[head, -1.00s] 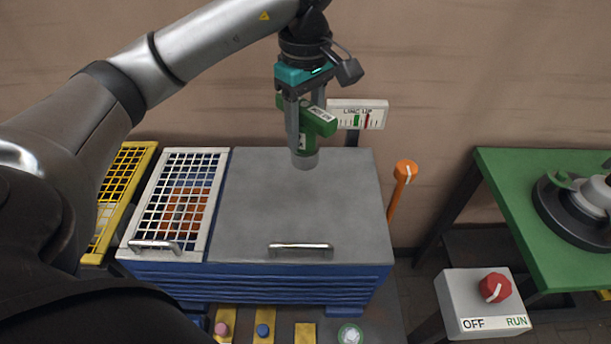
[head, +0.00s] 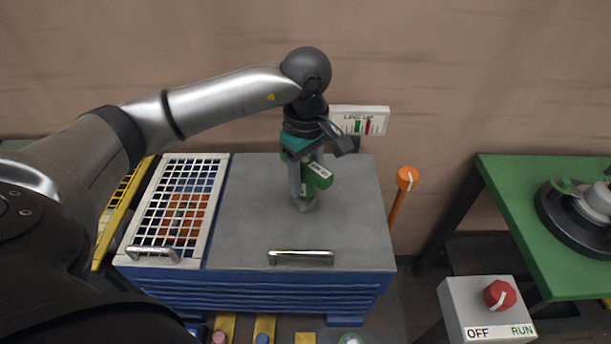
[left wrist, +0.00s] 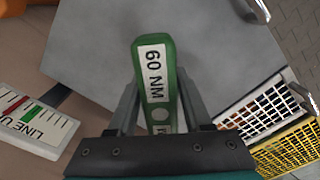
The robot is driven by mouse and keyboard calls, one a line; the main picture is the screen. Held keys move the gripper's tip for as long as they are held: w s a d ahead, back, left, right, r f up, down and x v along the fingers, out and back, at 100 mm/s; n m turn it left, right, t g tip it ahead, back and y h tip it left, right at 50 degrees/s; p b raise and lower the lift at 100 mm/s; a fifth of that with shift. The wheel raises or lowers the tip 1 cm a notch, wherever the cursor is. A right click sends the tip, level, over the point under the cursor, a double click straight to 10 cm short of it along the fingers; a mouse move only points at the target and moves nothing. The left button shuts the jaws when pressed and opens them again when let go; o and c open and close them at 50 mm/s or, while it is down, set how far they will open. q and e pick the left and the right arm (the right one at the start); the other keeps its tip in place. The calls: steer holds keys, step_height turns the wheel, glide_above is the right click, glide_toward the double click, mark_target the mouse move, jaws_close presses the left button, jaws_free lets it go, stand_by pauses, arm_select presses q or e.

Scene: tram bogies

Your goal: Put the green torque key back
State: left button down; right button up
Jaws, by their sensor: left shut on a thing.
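The green torque key (head: 318,178) is held in my left gripper (head: 306,192), which is shut on it above the grey lid of the blue cabinet. In the left wrist view the key (left wrist: 154,85) lies between the two fingers, and its white label reads "60 NM". My right gripper is not in view.
The grey lid (head: 250,215) is otherwise clear, with a handle (head: 301,258) at its front. A white grid cover (head: 160,215) lies left of it. A "LINE UP" sign (head: 362,120) and orange lever (head: 404,190) stand behind and right. An OFF/RUN switch box (head: 480,308) stands front right.

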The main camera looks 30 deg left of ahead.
arm_select(q)
steer(key=shift+c, duration=1.6)
jaws_free()
steer(key=shift+f, duration=0.1)
step_height(320, 180, up, 12)
steer(key=shift+r+p, duration=0.15)
steer(key=shift+p, duration=0.45)
